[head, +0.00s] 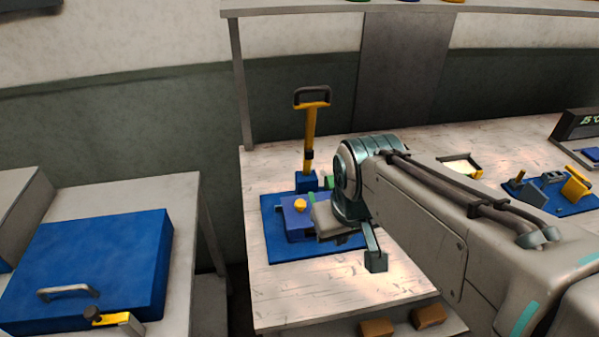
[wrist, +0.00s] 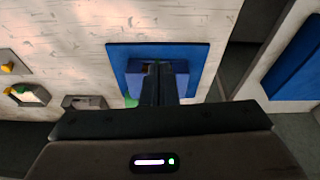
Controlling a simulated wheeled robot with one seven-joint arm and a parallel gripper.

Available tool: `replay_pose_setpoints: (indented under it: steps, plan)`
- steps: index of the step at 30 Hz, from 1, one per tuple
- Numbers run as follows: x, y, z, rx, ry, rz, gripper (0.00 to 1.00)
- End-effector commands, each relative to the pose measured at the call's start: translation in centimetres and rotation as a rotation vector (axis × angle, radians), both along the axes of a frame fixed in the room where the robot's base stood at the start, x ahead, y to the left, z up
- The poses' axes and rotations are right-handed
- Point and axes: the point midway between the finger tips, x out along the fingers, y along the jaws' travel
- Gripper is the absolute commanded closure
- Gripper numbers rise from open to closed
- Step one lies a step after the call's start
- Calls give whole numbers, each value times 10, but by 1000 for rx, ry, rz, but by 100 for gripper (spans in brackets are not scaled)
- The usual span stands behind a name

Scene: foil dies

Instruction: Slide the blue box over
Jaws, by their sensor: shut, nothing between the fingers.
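A small blue-violet box (head: 294,223) with a yellow knob on top sits on a flat blue base (head: 285,249) on the pale wooden bench. In the wrist view the box (wrist: 135,82) shows on its blue base (wrist: 119,57), partly hidden behind my fingers. My gripper (wrist: 158,70) is shut and empty, its dark fingers together over or against the box; I cannot tell whether they touch. In the head view my gripper is at the right side of the box, its fingertips mostly hidden.
A yellow lever with a black handle (head: 311,120) stands upright behind the box. A large blue case (head: 90,262) lies on the left table, across a gap. A blue fixture (head: 560,195) stands at the right. The bench's front left is clear.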

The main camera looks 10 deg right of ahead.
Motion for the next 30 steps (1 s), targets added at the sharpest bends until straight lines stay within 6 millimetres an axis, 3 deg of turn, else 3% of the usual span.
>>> replay_pose_setpoints:
  steps: [10, 18, 24, 30]
  plan:
    - [97, 41, 14, -234, 181, 624, 100]
    - [173, 93, 3, -352, 329, 1134, 100]
    - [204, 120, -8, -384, 392, 1371, 100]
    - [213, 128, -15, -390, 414, 1449, 100]
